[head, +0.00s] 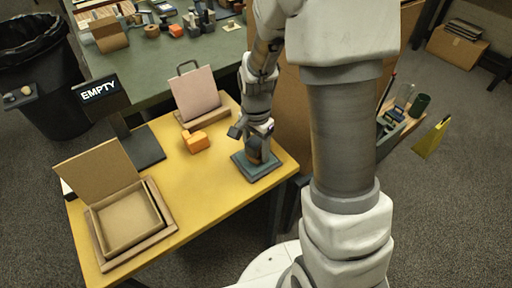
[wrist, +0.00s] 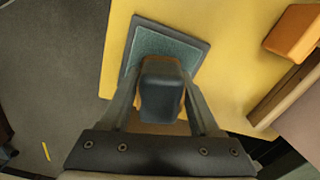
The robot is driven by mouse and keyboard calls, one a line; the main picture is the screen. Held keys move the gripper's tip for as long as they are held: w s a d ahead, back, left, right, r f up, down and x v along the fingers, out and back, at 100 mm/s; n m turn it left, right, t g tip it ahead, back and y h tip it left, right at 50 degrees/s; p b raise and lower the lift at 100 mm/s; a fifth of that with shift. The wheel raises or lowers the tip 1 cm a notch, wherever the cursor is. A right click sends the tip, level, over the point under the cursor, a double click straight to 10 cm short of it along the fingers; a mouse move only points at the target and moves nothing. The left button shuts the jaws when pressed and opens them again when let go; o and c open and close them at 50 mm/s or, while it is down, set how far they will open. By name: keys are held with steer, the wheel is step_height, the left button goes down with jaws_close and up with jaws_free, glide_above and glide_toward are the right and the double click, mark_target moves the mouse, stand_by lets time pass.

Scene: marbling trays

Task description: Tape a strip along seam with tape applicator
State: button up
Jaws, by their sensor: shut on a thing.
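My gripper (head: 257,132) is shut on a dark grey tool with orange-brown sides, which I take to be the tape applicator (head: 256,150). The tool stands upright over a dark square pad (head: 243,171) near the right end of the yellow table. In the wrist view, the fingers of my gripper (wrist: 162,88) lie on both sides of the tool's dark rounded top (wrist: 162,100). The pad (wrist: 165,43) shows beyond it. Whether the tool touches the pad is hidden. An open cardboard box (head: 130,218) with a raised lid sits at the table's left. No seam can be made out.
An orange block (head: 195,140) lies left of the pad. A pink-grey panel (head: 195,95) stands on a wooden base behind it. A black sign reading EMPTY (head: 100,91) stands at the back left. The yellow table (head: 205,190) is clear between box and pad.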

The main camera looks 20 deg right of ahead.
mark_target(256, 139)
steer(key=shift+r+p, duration=3)
steer(key=shift+r, duration=0.55)
steer(key=shift+w+r+n+p, duration=0.2)
steer(key=shift+r+n+p, duration=0.4)
steer(key=shift+p, duration=0.15)
steer(key=r+n+p, duration=0.1)
steer(key=n, duration=0.1)
steer(key=w+r+n+p, duration=0.1)
steer(key=n+p, duration=0.1)
steer(key=r+n+p, duration=0.2)
steer(key=shift+w, duration=0.4)
steer(key=r+n+p, duration=0.1)
steer(key=n, duration=0.1)
steer(key=w+n+p, duration=0.1)
steer(key=n+p, duration=0.1)
steer(key=shift+a+r, duration=0.1)
steer(key=shift+r, duration=0.25)
